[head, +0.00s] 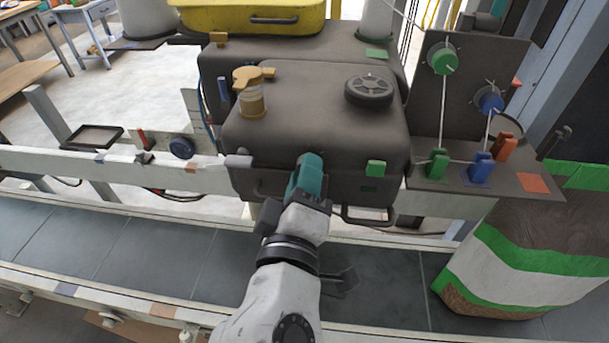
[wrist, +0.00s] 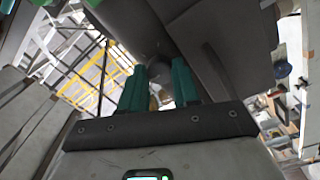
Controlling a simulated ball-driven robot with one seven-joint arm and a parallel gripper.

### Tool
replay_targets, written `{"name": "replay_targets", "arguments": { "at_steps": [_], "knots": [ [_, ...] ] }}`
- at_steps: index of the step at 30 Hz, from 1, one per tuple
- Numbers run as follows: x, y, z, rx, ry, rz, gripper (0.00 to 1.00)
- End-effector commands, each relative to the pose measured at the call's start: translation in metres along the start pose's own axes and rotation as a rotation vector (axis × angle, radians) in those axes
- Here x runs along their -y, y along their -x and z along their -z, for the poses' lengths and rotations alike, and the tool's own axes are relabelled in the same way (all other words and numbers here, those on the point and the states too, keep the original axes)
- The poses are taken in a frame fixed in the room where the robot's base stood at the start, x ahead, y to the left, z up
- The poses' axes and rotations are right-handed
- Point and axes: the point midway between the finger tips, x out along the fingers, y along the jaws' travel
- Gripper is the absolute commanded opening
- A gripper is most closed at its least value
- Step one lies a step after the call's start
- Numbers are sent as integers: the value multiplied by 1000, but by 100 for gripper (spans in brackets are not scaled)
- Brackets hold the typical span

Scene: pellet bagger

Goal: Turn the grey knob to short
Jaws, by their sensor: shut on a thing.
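My gripper (head: 312,162), with teal fingers, is at the front face of the dark machine (head: 345,135), left of a green block. In the wrist view my gripper (wrist: 158,72) has its two fingers on either side of a rounded grey knob (wrist: 157,68), shut on it. In the head view the fingers hide this knob. Its pointing direction and any markings around it cannot be made out. A small grey piece (head: 238,160) sticks out at the machine's left front corner.
A black handwheel (head: 370,90) and a tan valve (head: 251,92) sit on top. A green block (head: 376,168) and a bar handle (head: 367,221) are right of my gripper. A conveyor (head: 150,255) runs below.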

Motion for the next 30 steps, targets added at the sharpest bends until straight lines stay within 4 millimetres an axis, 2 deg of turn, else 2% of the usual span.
{"name": "replay_targets", "arguments": {
  "at_steps": [1,2,9,16,20,23,30],
  "knots": [
    [1,0,1,-3,1,2,1],
    [1,0,1,-3,1,2,34],
    [0,0,0,-2,0,1,57],
    [0,0,0,-1,-1,0,57],
    [1,8,0,-2,1,0,57],
    [2,23,0,-4,0,1,57],
    [3,70,0,-5,0,1,57]
  ]
}}
